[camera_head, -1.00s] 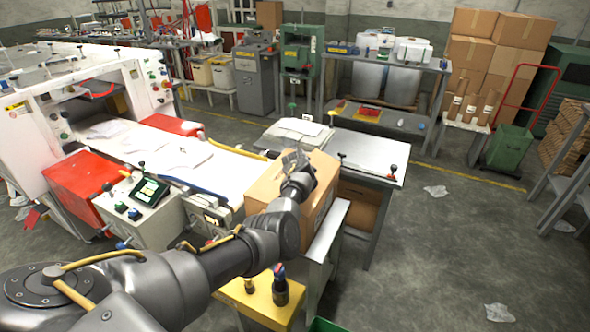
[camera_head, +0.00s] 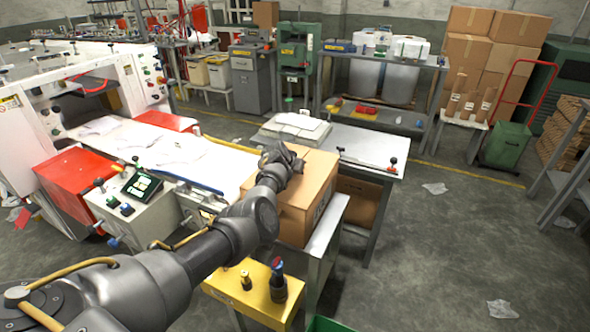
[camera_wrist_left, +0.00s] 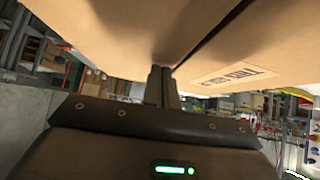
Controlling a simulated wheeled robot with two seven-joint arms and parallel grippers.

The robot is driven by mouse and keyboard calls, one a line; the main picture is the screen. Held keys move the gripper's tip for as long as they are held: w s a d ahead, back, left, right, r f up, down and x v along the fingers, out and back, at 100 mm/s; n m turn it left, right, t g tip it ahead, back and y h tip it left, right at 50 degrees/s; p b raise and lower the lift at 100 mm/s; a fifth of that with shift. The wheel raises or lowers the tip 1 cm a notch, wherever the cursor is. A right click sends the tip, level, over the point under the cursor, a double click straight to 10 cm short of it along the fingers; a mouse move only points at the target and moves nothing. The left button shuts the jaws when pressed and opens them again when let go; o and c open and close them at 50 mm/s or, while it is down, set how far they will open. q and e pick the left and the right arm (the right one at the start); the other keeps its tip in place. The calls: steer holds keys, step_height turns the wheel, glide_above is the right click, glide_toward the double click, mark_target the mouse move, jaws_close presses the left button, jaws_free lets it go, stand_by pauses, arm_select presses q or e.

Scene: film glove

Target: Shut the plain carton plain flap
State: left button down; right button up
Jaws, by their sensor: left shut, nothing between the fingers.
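The brown cardboard carton (camera_head: 310,200) stands on a narrow metal stand beside the white machine, its top partly covered by my arm. My left gripper (camera_head: 290,158) is over the carton's top, shut and empty. In the left wrist view its closed fingertips (camera_wrist_left: 162,72) are at the carton's cardboard (camera_wrist_left: 225,65), touching or very close. A dark gap runs between two cardboard panels there; the right-hand panel bears a printed label. I cannot tell from these views how far the flap stands from flat. My right gripper is not in view.
A grey table (camera_head: 365,148) with stacked sheets is just behind the carton. The white machine (camera_head: 160,150) is at the left. A yellow stand (camera_head: 250,295) with small knobs is in front. Open floor (camera_head: 430,255) lies to the right.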

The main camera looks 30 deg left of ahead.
arm_select(q)
steer(key=shift+f, duration=0.1)
step_height(320, 180, up, 5)
steer(key=p, duration=0.4)
steer(key=shift+p, duration=0.35)
steer(key=v, duration=0.9)
steer(key=shift+s+b, duration=0.3)
steer(key=shift+s, duration=0.05)
steer(key=shift+d+f, duration=0.1)
